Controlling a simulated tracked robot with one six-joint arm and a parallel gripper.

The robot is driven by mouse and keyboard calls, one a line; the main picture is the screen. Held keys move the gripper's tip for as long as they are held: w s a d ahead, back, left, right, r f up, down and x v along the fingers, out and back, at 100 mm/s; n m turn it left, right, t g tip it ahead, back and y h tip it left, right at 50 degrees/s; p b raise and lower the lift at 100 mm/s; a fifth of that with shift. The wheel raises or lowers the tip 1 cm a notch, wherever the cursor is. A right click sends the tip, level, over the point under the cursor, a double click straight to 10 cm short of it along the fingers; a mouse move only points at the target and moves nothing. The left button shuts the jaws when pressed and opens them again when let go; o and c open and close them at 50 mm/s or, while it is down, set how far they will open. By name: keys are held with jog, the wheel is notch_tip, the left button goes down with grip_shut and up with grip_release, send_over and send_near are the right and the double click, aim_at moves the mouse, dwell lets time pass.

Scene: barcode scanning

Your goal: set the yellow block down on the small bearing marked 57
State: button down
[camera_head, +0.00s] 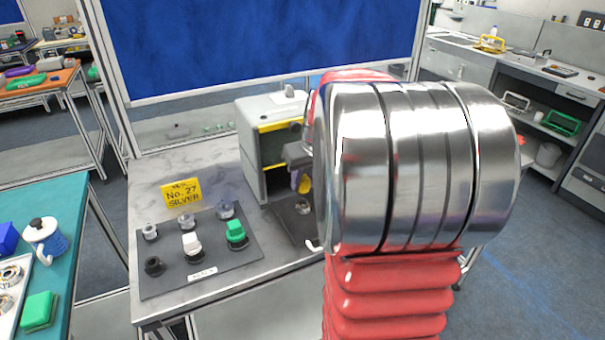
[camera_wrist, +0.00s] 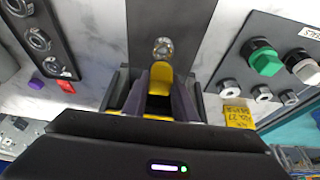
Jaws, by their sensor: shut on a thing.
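My gripper (camera_wrist: 159,98) is shut on the yellow block (camera_wrist: 160,76), which shows between its two dark fingers in the wrist view. In the head view the yellow block (camera_head: 304,183) hangs below the gripper, partly hidden by my arm. A small round silver piece (camera_wrist: 163,48), which looks like the small bearing, sits on a dark plate (camera_wrist: 150,20) just beyond the block. It also shows in the head view (camera_head: 303,207), below the block. I cannot read a 57 on it. The block appears above the plate; the exact gap cannot be told.
A grey machine with yellow trim (camera_head: 249,125) stands behind the gripper. A dark knob panel (camera_head: 215,262) and a yellow sign reading No. 27 SILVER (camera_head: 181,193) lie to the left. A teal table (camera_head: 85,215) stands at far left.

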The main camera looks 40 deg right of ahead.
aim_at(305, 189)
jog(key=shift+f, duration=1.05)
jog(key=shift+s+f, duration=0.1)
jog(key=shift+f, duration=0.9)
dwell(1.5)
jog(key=c, duration=1.4)
grip_release()
jog(key=shift+o, duration=0.7)
jog(key=shift+o, duration=1.2)
jog(key=shift+r, duration=3.75)
